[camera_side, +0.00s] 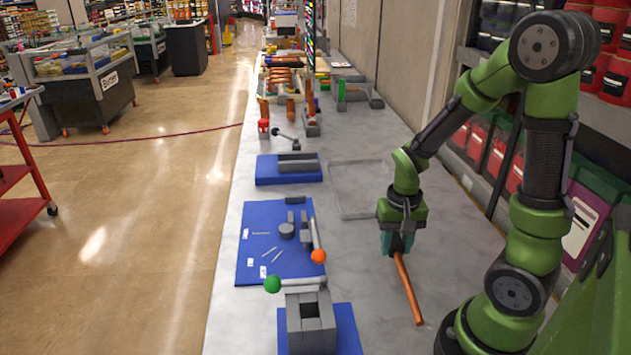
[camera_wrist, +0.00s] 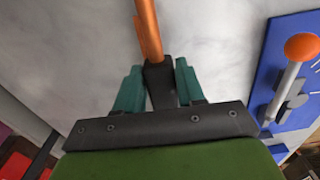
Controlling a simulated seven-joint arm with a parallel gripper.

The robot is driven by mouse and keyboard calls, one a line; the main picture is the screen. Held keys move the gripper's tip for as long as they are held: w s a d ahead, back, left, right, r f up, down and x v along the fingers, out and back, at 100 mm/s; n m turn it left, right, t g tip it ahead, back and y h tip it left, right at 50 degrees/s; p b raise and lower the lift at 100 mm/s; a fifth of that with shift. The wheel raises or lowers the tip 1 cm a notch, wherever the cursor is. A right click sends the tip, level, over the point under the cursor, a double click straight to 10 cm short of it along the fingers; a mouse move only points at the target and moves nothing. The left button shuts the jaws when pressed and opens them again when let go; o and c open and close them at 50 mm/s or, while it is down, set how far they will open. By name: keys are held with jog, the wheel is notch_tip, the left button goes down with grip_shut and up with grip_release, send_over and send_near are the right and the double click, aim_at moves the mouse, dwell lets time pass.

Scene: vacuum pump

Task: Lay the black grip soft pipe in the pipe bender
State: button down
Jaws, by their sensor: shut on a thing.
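The soft pipe (camera_side: 408,290) is a copper-orange rod. In the wrist view the pipe (camera_wrist: 149,30) runs up out of its black grip (camera_wrist: 160,82). My gripper (camera_side: 397,246), with teal fingers, is shut on the black grip; the fingers also show in the wrist view (camera_wrist: 159,84). The pipe slants down toward the front of the table; I cannot tell whether its end touches the table. What looks like the pipe bender is a blue plate (camera_side: 250,262) with a grey disc (camera_side: 287,230) and an orange-knobbed lever (camera_side: 317,245), left of my gripper. The plate also shows in the wrist view (camera_wrist: 265,62).
A grey block fixture (camera_side: 311,320) with a green-knobbed lever stands front left. A blue base with a grey block (camera_side: 289,168) and a clear tray outline (camera_side: 358,188) lie farther back. Several parts crowd the far table. The grey table (camera_side: 365,270) between gripper and blue plate is clear.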

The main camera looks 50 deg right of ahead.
jog(key=shift+s+a+r, duration=0.15)
jog(key=shift+s+a, duration=0.2)
jog(key=shift+s, duration=0.45)
jog(key=w+d+r, duration=0.2)
jog(key=w, duration=0.7)
jog(key=w+d+r, duration=0.1)
jog(key=w+d, duration=0.2)
jog(key=w, duration=0.5)
send_over(296, 213)
jog(key=shift+r+n, duration=0.3)
jog(key=shift+r, duration=0.05)
jog(key=shift+f, duration=3.9)
